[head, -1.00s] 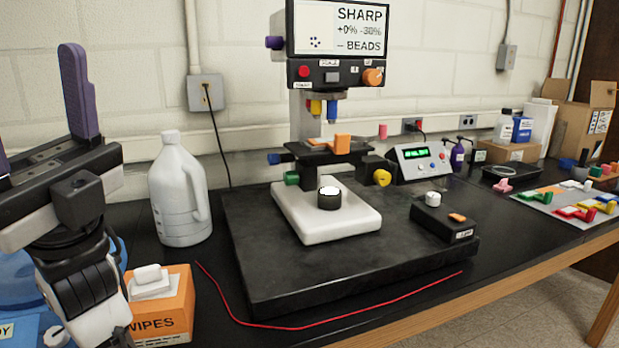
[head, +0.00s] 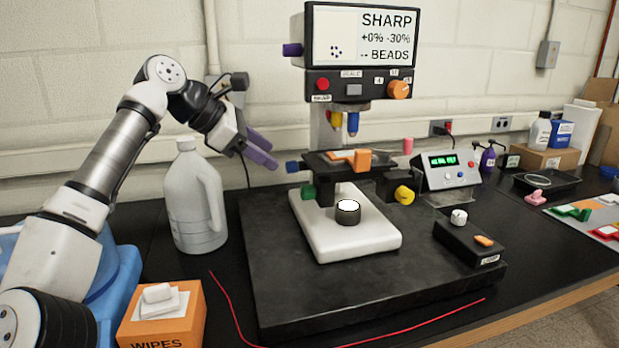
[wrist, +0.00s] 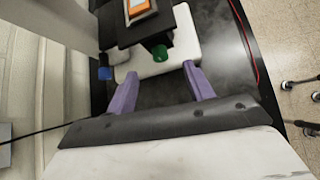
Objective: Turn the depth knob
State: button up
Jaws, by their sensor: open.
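The microscope-like instrument has several coloured knobs, and I cannot read which one is the depth knob. On its left side are a blue knob (head: 292,167), a green knob (head: 308,192) and a purple knob (head: 292,50). A yellow knob (head: 404,194) is at the stage's right, and an orange knob (head: 398,90) is on the head panel. My gripper (head: 268,153) is open and empty, just left of the stage and apart from it. In the wrist view the green knob (wrist: 160,52) shows beyond the gap between the fingers, and the blue knob (wrist: 104,73) lies to the left.
A white jug (head: 194,205) stands below and left of my gripper. A wipes box (head: 160,325) and a red wire (head: 228,305) are in front. A small control box (head: 468,238) sits on the black base's right side. A display unit (head: 447,171) stands behind.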

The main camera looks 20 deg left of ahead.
aim_at(302, 187)
jog(key=shift+y, duration=0.4)
jog(key=p+x, duration=0.1)
jog(key=x, duration=0.3)
jog(key=a+x, duration=0.1)
jog(key=x, duration=0.3)
jog(key=f+p+x, duration=0.1)
jog(key=x, duration=0.4)
jog(key=shift+s+a+f+p, duration=0.1)
jog(key=shift+a+f+p, duration=0.1)
jog(key=shift+p, duration=0.1)
jog(key=shift+c, duration=0.4)
jog(key=c, duration=0.9)
jog(key=shift+r, duration=0.1)
jog(key=shift+g+p, duration=0.3)
jog(key=shift+p, duration=0.1)
